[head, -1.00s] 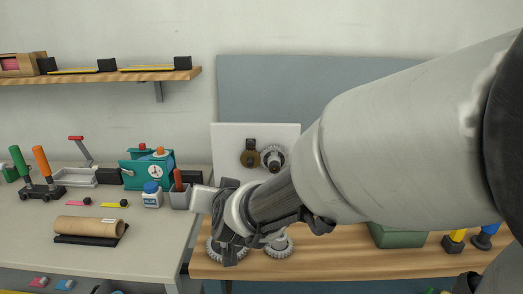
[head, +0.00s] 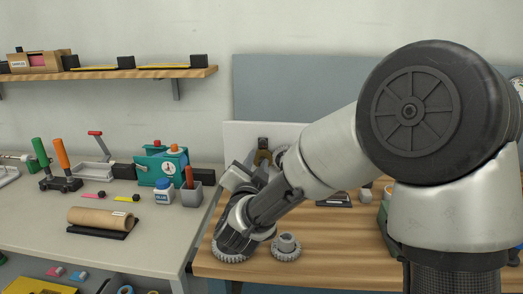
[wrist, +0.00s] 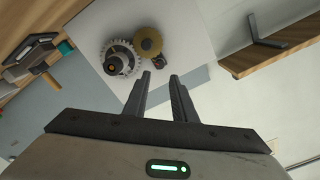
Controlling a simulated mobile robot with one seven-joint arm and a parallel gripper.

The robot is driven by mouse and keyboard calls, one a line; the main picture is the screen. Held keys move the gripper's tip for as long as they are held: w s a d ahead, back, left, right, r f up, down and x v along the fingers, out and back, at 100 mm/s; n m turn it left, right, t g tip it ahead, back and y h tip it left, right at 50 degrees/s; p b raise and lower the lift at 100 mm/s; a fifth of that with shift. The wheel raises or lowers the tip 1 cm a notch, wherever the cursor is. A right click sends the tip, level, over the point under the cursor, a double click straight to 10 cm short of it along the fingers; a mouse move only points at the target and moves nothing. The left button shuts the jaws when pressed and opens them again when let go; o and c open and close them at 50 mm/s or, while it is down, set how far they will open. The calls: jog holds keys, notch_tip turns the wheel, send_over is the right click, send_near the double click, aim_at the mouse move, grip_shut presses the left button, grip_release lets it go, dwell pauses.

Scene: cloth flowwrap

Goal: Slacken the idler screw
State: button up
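A white panel (head: 233,137) stands upright at the back of the wooden bench. It bears a brass disc (wrist: 148,41) and a toothed grey gear (wrist: 127,48) with a dark hub (wrist: 112,66). A small dark piece (wrist: 157,63) sits beside the disc; I cannot tell whether it is the idler screw.
Loose gears (head: 286,247) lie on the wooden bench (head: 330,255) below my arm. A wooden shelf (head: 110,73) hangs on the wall.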

aim_at(262, 145)
jog(key=w, duration=0.9)
jog(key=shift+w+d+b, duration=0.1)
jog(key=shift+d+b, duration=0.1)
jog(key=shift+b, duration=0.2)
grip_shut()
